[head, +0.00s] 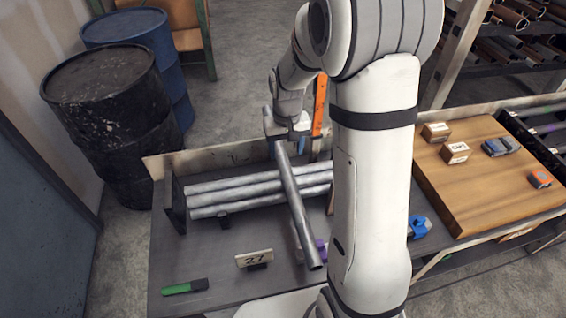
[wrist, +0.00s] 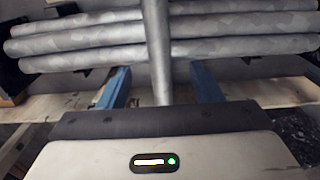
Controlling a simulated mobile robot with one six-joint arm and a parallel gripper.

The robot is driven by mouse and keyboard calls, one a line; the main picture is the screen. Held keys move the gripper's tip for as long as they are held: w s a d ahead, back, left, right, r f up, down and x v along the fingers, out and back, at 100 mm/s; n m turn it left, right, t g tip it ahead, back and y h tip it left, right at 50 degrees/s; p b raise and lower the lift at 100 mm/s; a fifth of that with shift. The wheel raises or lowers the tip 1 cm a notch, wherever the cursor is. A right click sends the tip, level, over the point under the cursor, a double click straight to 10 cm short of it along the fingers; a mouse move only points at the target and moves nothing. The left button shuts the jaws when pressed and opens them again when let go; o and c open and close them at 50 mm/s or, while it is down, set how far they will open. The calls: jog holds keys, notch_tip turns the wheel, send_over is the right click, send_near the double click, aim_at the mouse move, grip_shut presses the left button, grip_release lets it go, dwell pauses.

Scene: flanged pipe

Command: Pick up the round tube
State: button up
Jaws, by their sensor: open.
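The round tube (head: 301,214) is a grey metal pipe lying slantwise across the stacked tubes in the head view, its near end low over the dark bench top. In the wrist view the round tube (wrist: 157,45) runs upright in the picture and passes between the two blue fingers. My gripper (head: 288,137) is at the tube's far end, near the bench's back edge. In the wrist view my gripper (wrist: 158,77) is open, with a gap showing between the tube and each finger. The gripper body hides the tube's lower end there.
Several stacked grey tubes (head: 232,196) lie under the round tube in a dark holder. A wooden board (head: 480,185) with small boxes is at right. Barrels (head: 112,112) stand behind left.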

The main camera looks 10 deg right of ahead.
aim_at(286, 167)
jog(key=shift+w+f, duration=0.25)
jog(key=shift+f, duration=0.3)
jog(key=shift+w+f, duration=0.2)
jog(key=shift+f, duration=0.35)
notch_tip(286, 167, down, 8)
jog(key=shift+s+d+r+p, duration=0.15)
jog(key=shift+r+p, duration=0.1)
jog(key=shift+p, duration=0.6)
grip_shut()
jog(key=shift+r, duration=0.1)
